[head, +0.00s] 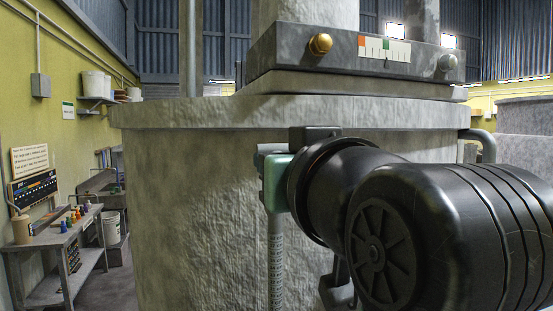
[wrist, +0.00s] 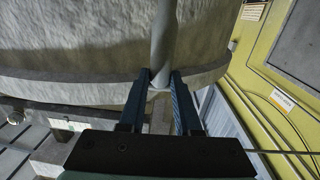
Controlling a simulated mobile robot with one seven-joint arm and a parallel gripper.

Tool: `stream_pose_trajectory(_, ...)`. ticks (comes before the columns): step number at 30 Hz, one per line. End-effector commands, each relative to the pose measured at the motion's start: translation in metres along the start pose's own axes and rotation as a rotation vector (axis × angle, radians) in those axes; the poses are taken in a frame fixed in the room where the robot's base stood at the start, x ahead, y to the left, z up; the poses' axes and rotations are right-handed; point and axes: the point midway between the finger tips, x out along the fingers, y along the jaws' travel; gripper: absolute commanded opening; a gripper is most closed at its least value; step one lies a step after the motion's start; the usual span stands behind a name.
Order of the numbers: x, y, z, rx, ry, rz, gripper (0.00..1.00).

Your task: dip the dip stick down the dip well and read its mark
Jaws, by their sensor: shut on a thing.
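My gripper (head: 272,180) is shut on a thin grey rod, which I take to be the dip stick (head: 276,262). In the head view the stick hangs upright below the gripper in front of the big stone vat (head: 190,210), with fine marks along it. In the wrist view the two dark fingers (wrist: 161,78) stand on either side of the stick (wrist: 163,40). My arm hides part of the vat. I cannot make out the dip well, and the marks are too small to read.
On the vat's lid a grey block carries a coloured scale plate (head: 385,49), a brass knob (head: 320,44) and a grey knob (head: 447,63). A bench (head: 62,236) with small coloured items stands by the yellow wall at the left. The floor between is clear.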

Motion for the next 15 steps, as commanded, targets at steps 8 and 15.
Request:
stream_pose_trajectory(8,0.000,0.000,0.010,0.000,0.001,0.000,0.00)
stream_pose_trajectory(15,0.000,0.000,0.017,0.000,0.001,0.000,0.00)
